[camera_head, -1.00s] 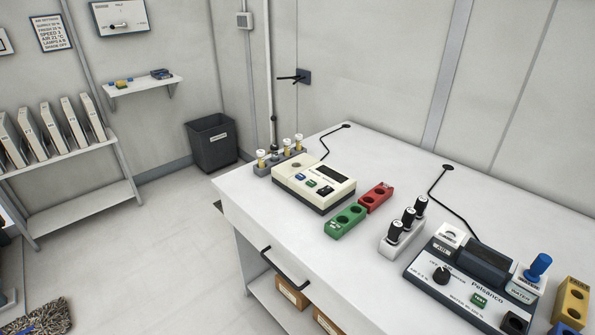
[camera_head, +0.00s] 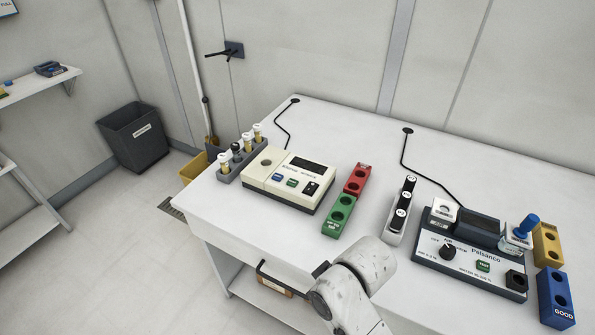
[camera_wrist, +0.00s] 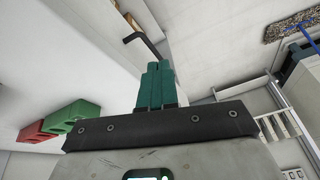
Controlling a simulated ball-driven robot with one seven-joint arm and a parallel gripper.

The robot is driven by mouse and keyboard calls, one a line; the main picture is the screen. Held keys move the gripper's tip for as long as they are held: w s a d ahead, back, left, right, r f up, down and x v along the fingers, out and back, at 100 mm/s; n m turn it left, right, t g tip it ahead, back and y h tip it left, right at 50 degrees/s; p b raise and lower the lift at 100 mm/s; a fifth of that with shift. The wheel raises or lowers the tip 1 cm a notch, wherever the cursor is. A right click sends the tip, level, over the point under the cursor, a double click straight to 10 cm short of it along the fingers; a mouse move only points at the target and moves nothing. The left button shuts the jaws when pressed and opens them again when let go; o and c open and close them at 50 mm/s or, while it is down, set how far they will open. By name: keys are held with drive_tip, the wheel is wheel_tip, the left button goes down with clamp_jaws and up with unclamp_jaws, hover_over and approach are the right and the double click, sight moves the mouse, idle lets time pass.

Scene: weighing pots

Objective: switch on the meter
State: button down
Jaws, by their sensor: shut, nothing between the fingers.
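A cream meter (camera_head: 262,187) stands at the back left of the white bench, with a dark display (camera_head: 308,163), a blue button (camera_head: 278,177), a green button (camera_head: 292,183) and a black switch (camera_head: 311,187). Its display looks dark. A dark Pelsanco unit (camera_head: 470,283) stands at the right, with a black knob (camera_head: 448,251) and a green button (camera_head: 483,266). My gripper (camera_wrist: 155,65) shows in the wrist view, its green fingers shut together and empty. My arm is at the bench's front edge in the head view, apart from both units; the fingers are not distinguishable there.
A green block (camera_head: 337,216) and a red block (camera_head: 357,180) lie right of the cream meter. A white rack (camera_head: 394,238) holds black-capped vials. A grey rack (camera_head: 227,178) stands left of the meter. A drawer handle (camera_head: 286,282) sticks out at the front.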

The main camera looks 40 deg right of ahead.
drive_tip(key=w+d+r+n+y+p, duration=0.1)
drive_tip(key=w+d+r, duration=0.2)
drive_tip(key=w+r, duration=0.35)
drive_tip(key=w+d+r+n+p, duration=0.1)
drive_tip(key=w+d+r, duration=0.15)
drive_tip(key=w, duration=0.75)
drive_tip(key=w+d+r+n, duration=0.1)
drive_tip(key=w+d+r, duration=0.1)
drive_tip(key=d+r, duration=0.2)
drive_tip(key=w+d+r, duration=0.1)
drive_tip(key=d+r, duration=0.4)
drive_tip(key=d, duration=0.6)
drive_tip(key=shift+w+r+n+g, duration=0.25)
drive_tip(key=shift+w+n+g, duration=0.15)
drive_tip(key=shift+d+f, duration=0.1)
drive_tip(key=b, duration=0.6)
hover_over(308, 189)
drive_tip(key=s, duration=0.1)
drive_tip(key=f, duration=1.2)
drive_tip(key=shift+d, duration=0.25)
drive_tip(key=shift+a+f, duration=0.1)
drive_tip(key=shift+f, duration=0.6)
